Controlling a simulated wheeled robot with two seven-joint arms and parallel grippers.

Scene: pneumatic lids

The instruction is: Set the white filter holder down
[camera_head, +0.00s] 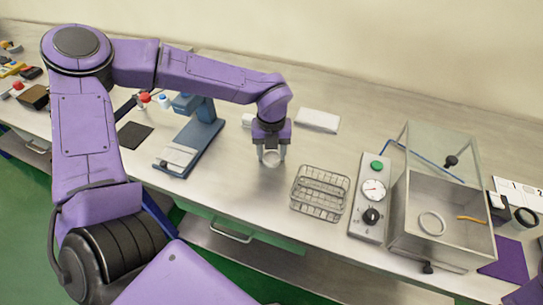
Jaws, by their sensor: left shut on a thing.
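My left gripper (270,160) points down over the middle of the steel worktop, left of the wire basket. It is shut on a small pale round piece, which looks like the white filter holder (271,157). The fingers hide its sides. The piece is at or just above the worktop (255,185); I cannot tell whether it touches. My right gripper is not in view.
A wire basket (320,193) stands to the right. Beyond it are a gauge panel (371,205) and an open-lidded metal chamber (440,245) holding a pale ring (432,223). A blue stand (203,140) is left. A white block (317,120) lies behind.

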